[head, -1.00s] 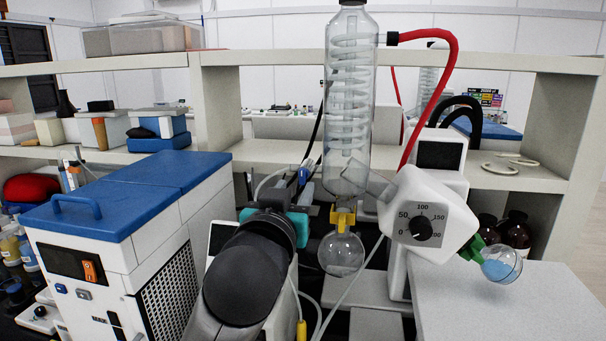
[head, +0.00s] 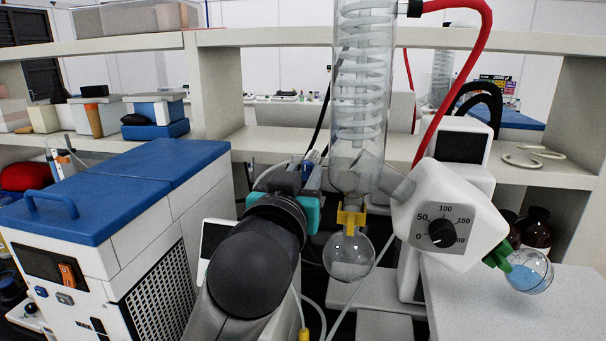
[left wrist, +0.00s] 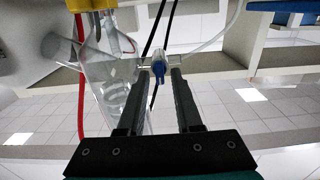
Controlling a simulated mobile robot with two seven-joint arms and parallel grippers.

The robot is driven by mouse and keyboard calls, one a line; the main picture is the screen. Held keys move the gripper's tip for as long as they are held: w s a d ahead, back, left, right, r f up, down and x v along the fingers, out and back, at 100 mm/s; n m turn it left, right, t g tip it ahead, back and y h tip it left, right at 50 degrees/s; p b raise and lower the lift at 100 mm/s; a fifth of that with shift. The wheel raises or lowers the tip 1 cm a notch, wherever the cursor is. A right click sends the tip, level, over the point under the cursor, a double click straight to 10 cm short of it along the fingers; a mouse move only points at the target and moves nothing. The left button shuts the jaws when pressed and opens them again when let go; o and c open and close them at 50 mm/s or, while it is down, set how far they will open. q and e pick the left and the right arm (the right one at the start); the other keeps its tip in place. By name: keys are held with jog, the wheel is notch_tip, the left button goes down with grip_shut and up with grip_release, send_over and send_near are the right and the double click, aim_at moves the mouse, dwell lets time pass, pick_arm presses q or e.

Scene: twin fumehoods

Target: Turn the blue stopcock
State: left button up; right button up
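The blue stopcock (left wrist: 159,70) shows in the left wrist view on a clear glass tube. It lies between the two dark fingertips of my left gripper (left wrist: 159,74), which is open around it. I cannot tell whether either finger touches it. In the head view a small blue part (head: 308,168), apparently the stopcock, shows just past my left gripper (head: 310,180), left of the tall glass condenser (head: 360,90). The fingers are partly hidden there by my own arm and wrist. My right gripper is not in view.
Close to the right are a round flask (head: 349,257) with a yellow clip and a white dial housing (head: 450,215). A blue-topped white chiller (head: 120,190) stands left of my arm. A red hose (head: 470,70) curves from the condenser. Shelving (head: 240,38) runs behind.

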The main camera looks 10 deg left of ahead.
pick_arm(q)
grip_shut()
dwell(0.3)
